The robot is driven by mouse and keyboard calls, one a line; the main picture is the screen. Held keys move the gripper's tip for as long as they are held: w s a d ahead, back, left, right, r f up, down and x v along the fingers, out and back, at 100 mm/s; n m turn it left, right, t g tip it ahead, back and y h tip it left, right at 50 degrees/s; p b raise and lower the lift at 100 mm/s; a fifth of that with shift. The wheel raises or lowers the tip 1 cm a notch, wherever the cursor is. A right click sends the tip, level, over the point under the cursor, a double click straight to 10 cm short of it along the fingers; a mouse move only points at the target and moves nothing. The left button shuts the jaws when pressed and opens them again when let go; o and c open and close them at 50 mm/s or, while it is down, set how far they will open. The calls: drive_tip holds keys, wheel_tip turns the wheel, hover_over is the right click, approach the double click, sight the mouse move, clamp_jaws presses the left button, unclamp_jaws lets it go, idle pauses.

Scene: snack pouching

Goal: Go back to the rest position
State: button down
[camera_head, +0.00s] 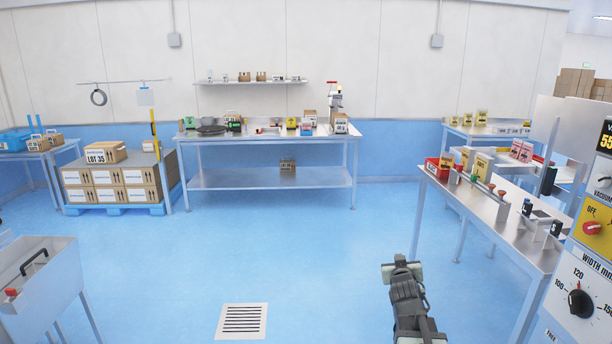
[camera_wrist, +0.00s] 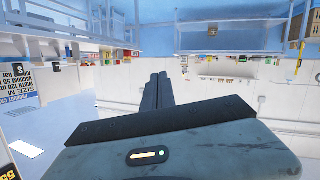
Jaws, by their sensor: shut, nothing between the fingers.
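My gripper (camera_wrist: 158,78) is shut and empty in the wrist view. Its two dark fingers lie side by side and point away from the camera, with nothing between them. In the head view my arm (camera_head: 407,300) is folded at the bottom, right of centre, over the blue floor; the fingertips are hard to make out there. It stands to the left of the steel table on the right (camera_head: 503,222) and looks apart from it. The wrist view shows the room upside down, with tables and shelves at its top.
A machine with a red switch and width dial (camera_head: 582,303) stands at the right edge. A grey bin stand (camera_head: 45,275) is at lower left. A long steel table (camera_head: 265,178) and stacked cartons (camera_head: 110,178) stand at the back.

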drive_tip(key=s+a+f+g+y, duration=0.2)
drive_tip(key=s+a+f+g, duration=0.3)
drive_tip(key=a+f, duration=0.55)
drive_tip(key=s+a+f+g, duration=0.2)
drive_tip(key=s+g, duration=0.1)
drive_tip(key=s, duration=0.3)
drive_tip(key=s+a+f+g+y, duration=0.1)
drive_tip(key=s+a+f+g, duration=0.1)
drive_tip(key=s, duration=0.4)
drive_tip(key=s+a+f+g+y, duration=0.1)
drive_tip(key=s+a+f+g, duration=0.1)
drive_tip(key=s+g, duration=0.2)
drive_tip(key=s, duration=0.2)
drive_tip(key=shift+s+a+n+p, duration=0.3)
drive_tip(key=shift+a+n, duration=0.1)
